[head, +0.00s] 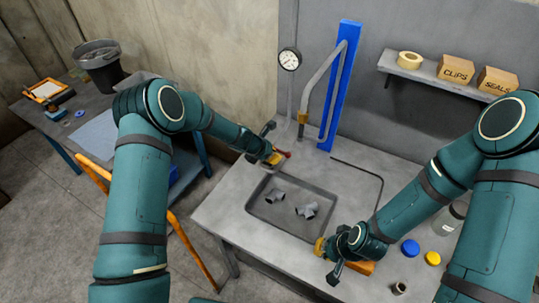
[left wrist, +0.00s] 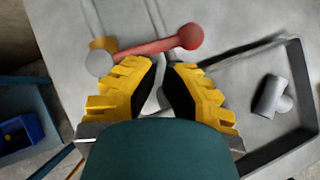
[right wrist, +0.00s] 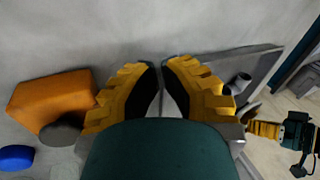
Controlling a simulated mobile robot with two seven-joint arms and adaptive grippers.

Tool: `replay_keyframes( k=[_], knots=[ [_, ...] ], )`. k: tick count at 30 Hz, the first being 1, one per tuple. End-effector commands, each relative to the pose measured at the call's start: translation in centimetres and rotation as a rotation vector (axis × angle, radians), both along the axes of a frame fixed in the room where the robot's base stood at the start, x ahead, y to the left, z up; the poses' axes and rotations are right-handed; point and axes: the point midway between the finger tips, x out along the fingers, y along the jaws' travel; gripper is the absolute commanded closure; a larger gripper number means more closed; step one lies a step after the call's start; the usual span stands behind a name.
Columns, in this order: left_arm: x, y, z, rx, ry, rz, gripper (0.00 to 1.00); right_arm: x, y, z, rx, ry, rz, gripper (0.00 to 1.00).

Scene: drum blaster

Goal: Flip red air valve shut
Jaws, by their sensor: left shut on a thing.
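The red air valve lever (head: 284,155) is at the back left of the bench, by the pipe. In the left wrist view the red lever (left wrist: 160,46) lies crosswise at the fingertips, with a round red knob at its right end and a brass fitting near its left end. My left gripper (head: 272,157) is shut on the lever; the exact contact is partly hidden by the fingers (left wrist: 163,62). My right gripper (head: 320,247) is low over the bench at the tray's front right corner. Its fingers (right wrist: 162,66) are together with nothing seen between them.
A sunken tray (head: 262,218) holds grey pipe fittings (head: 307,210). An orange block (right wrist: 50,96) lies beside my right gripper. Blue (head: 411,248) and yellow (head: 433,258) caps lie at right. A gauge (head: 290,59) and blue post (head: 340,85) stand behind.

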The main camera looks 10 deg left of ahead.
Motion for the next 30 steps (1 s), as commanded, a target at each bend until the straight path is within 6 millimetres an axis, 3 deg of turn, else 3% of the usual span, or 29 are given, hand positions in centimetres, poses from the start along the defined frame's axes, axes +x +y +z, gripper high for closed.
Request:
replay_keyframes(
  k=[12, 30],
  knots=[
    [0.29, -0.89, 0.06, -0.004, 0.0, -0.006, 1.0, -0.02, -0.01, 0.25, 0.001, 0.0, 0.0, 1.0],
    [0.29, -0.65, 0.3, -0.005, -0.002, -0.007, 1.0, -0.01, -0.01, 0.31, 0.001, 0.0, 0.0, 1.0]
  ],
)
